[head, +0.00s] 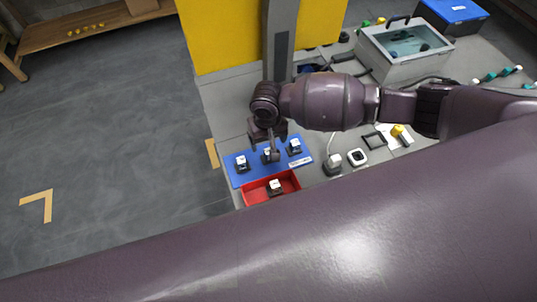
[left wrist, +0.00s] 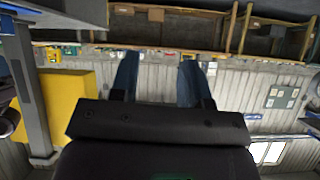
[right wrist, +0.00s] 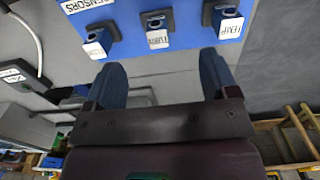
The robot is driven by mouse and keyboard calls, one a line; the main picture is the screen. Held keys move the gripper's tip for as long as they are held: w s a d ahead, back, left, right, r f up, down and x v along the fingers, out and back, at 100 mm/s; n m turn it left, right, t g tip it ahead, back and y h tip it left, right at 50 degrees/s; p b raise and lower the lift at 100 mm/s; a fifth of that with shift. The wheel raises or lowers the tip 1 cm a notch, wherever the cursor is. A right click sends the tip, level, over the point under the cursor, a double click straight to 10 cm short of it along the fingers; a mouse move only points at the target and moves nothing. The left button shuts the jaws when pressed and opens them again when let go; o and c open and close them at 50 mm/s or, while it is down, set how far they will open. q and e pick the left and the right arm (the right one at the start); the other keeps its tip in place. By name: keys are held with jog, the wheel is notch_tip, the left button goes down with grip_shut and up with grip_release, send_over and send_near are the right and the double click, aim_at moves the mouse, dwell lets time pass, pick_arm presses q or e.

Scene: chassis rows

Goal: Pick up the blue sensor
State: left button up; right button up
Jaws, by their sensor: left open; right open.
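Three small sensors stand in a row on a blue mat (head: 239,179): left (head: 241,163), middle (head: 267,155) and right (head: 295,146). In the right wrist view they show dark bluish bodies and white labelled faces: one reads TEMP (right wrist: 228,26), with a middle one (right wrist: 157,32) and another (right wrist: 98,42) beside it. All look alike in colour, so I cannot tell which is the blue sensor. My right gripper (head: 263,146) is open and empty above the mat near the middle sensor, partly covering it. My left gripper (left wrist: 157,82) is open and empty, away from the table.
A red tray (head: 256,193) holding another small device (head: 276,187) sits in front of the mat. A grey post (head: 281,40) rises behind my right gripper. A clear-walled tank (head: 405,48) and a blue-lidded box (head: 455,12) stand at the back right. Open floor lies left.

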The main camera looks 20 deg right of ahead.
aim_at(265, 158)
notch_tip(265, 158, down, 9)
jog(key=shift+w+d+f+b, duration=0.1)
jog(key=shift+d+b, duration=0.05)
jog(key=shift+b, duration=0.9)
jog(key=c, duration=1)
jog(key=shift+c, duration=0.2)
